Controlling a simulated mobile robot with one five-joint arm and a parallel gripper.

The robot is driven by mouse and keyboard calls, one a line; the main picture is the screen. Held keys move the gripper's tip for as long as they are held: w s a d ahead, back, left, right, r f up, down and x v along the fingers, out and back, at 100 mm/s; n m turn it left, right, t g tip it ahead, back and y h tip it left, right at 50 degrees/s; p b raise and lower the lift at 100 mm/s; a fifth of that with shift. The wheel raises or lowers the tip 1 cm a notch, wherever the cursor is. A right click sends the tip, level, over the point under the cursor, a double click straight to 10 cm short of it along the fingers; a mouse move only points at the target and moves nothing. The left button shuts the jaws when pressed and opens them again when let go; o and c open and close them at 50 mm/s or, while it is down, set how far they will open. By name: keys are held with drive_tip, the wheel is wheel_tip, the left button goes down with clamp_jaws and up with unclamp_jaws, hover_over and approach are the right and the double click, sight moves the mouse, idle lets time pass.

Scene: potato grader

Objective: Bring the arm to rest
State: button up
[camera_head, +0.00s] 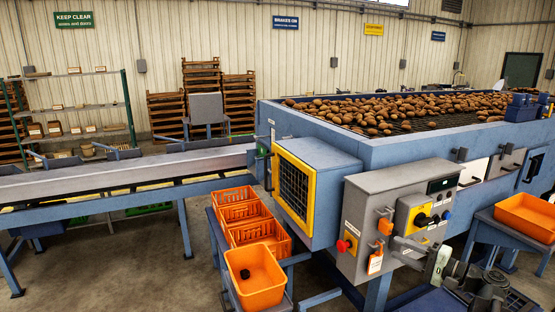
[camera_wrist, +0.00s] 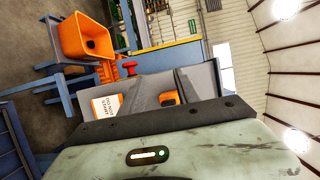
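My arm is folded low at the bottom right of the head view. My gripper (camera_head: 402,244) is in front of the grey control box (camera_head: 362,213), close to its lower right part. I cannot tell whether it touches the box. In the wrist view, the pale gripper body with a small lit strip fills the bottom, and grey shapes stand beyond its dark edge. Whether the fingers are open or shut is unclear. I see nothing held.
An orange bin (camera_head: 256,291) stands left, another orange bin (camera_head: 526,218) right. Potatoes (camera_head: 400,110) lie on the grader. Bare floor (camera_head: 120,275) shows left.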

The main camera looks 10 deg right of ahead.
drive_tip(key=w+a+f+n+g+y, duration=0.1)
drive_tip(key=w+a+f+n+g, duration=0.15)
drive_tip(key=a, duration=0.85)
drive_tip(key=w+a+f+n+g+y, duration=0.1)
drive_tip(key=w+a+f+n+g, duration=0.2)
drive_tip(key=a, duration=0.8)
drive_tip(key=s+a+f+n+g+h, duration=0.1)
drive_tip(key=a+f+n+g, duration=0.15)
drive_tip(key=a+f, duration=0.4)
drive_tip(key=s+a+f+n+g+h, duration=0.1)
drive_tip(key=s+a+f+g+h, duration=0.2)
drive_tip(key=a, duration=0.7)
drive_tip(key=s+a+f+n+g+h, duration=0.2)
drive_tip(key=s+a+f+g, duration=0.1)
drive_tip(key=f, duration=0.2)
drive_tip(key=s+d+f+h, duration=0.2)
drive_tip(key=d+h, duration=0.4)
drive_tip(key=d, duration=0.4)
drive_tip(key=shift+f, duration=0.5)
